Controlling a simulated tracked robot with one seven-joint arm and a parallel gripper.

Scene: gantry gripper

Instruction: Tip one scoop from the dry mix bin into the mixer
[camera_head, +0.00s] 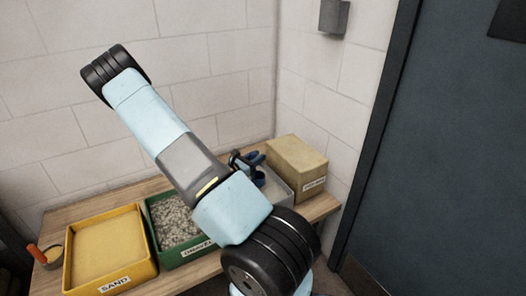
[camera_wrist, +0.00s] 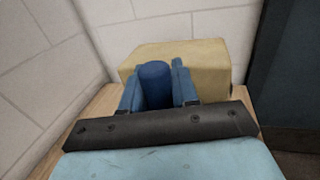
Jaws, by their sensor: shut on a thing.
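My gripper (camera_wrist: 157,85) is shut on a dark blue cylindrical handle (camera_wrist: 155,80), which stands between its two blue fingers in the wrist view. In the head view my gripper (camera_head: 248,163) is small and partly behind my arm, above or at a pale grey bin (camera_head: 284,190). Most of that bin and any label are hidden, so I cannot tell whether it is the dry mix bin. The part below the handle is hidden, and whether it carries any material cannot be seen. No mixer shows in either view.
A yellow bin (camera_head: 152,262) marked SAND and a green bin (camera_head: 150,218) of grey stones stand on the wooden table (camera_head: 50,222). An orange-handled tool (camera_head: 37,254) lies at the left. A tan block (camera_head: 298,165) stands at the back right by the wall. A dark door (camera_head: 455,150) is at the right.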

